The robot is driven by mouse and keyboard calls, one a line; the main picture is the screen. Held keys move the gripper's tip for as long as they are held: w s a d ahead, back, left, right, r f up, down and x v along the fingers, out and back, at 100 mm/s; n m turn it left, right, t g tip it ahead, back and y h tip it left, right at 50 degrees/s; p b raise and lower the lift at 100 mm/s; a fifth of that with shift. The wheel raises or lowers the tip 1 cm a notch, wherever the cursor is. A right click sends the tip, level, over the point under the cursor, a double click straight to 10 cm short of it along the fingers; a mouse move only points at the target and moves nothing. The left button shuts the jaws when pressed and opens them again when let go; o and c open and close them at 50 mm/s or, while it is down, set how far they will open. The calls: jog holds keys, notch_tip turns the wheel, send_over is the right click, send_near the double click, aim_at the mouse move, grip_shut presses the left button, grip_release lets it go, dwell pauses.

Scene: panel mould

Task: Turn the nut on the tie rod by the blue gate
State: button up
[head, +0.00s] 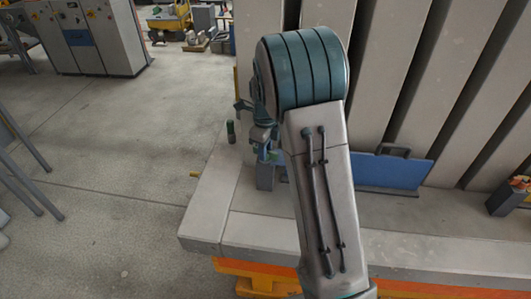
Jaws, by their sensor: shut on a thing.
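The blue gate (390,170) is a low upright panel with a dark handle, standing at the foot of the ribbed wall; my arm hides its left part. A grey block (265,177) stands just left of my arm, by the gate's left side. My gripper (262,139) is small and partly hidden by my arm, directly above this block. It is shut on the nut, but its fingers and the nut are too small and covered to make out. The tie rod cannot be told apart there.
A green cylinder (231,132) stands on the pale ledge (212,205) left of my gripper. Another grey block (505,199) with an orange part is at the right. The ribbed wall (390,60) rises behind. The floor (110,190) at left is mostly clear.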

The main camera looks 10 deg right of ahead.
jog(key=shift+r+m+p, duration=0.15)
jog(key=shift+m+p, duration=0.35)
jog(key=shift+m, duration=0.2)
jog(key=shift+m+p, duration=0.35)
jog(key=shift+m, duration=0.65)
